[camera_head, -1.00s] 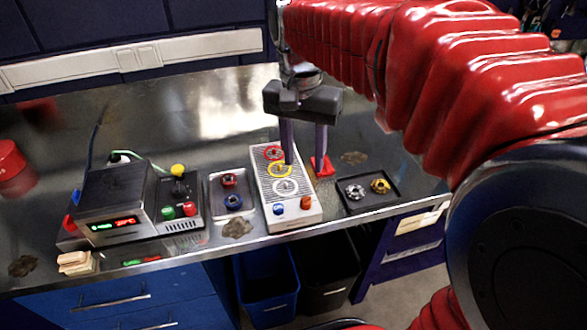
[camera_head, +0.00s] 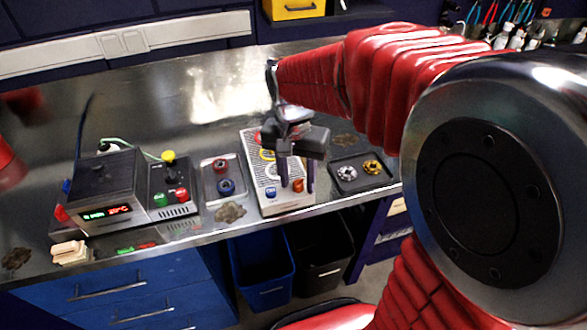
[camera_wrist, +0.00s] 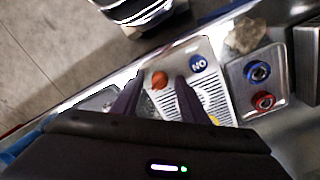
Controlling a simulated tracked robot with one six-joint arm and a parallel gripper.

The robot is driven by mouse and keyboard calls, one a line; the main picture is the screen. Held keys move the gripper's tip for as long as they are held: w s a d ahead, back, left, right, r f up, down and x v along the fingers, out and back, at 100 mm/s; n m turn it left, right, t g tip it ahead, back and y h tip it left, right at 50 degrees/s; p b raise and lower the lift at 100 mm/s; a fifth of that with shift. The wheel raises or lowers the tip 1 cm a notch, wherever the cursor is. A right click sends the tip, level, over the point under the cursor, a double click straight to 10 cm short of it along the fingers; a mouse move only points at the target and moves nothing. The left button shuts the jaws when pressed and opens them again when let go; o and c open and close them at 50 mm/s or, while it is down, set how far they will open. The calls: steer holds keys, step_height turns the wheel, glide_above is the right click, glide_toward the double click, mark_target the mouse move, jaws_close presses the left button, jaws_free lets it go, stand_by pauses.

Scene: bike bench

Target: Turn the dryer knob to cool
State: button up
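A white perforated box (camera_head: 262,165) stands on the bench with coloured rings on top. At its front are a blue round control (camera_head: 271,193) and an orange knob (camera_head: 298,185); I take the orange knob to be the dryer knob, but no "cool" mark is readable. In the wrist view the blue control (camera_wrist: 198,63) reads ON, and the orange knob (camera_wrist: 159,80) appears between my fingertips. My gripper (camera_head: 297,189) is open and points down at the box's front right. Its fingers (camera_wrist: 160,77) stand on either side of the knob in view; contact cannot be told.
A small tray (camera_head: 222,198) with red and blue parts lies left of the box. A black tray (camera_head: 342,185) with silver and gold parts lies close on the right. A black unit with a display (camera_head: 105,190) stands farther left. Bins (camera_head: 262,275) stand below the bench edge.

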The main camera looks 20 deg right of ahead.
steer(key=shift+c, duration=0.2)
jaws_close()
stand_by(0.3)
steer(key=shift+n, duration=0.4)
steer(key=n, duration=0.6)
steer(key=shift+s+d, duration=0.1)
steer(key=n, duration=0.3)
steer(key=shift+n+t, duration=0.3)
steer(key=shift+d+n, duration=0.1)
steer(key=shift+n, duration=1.6)
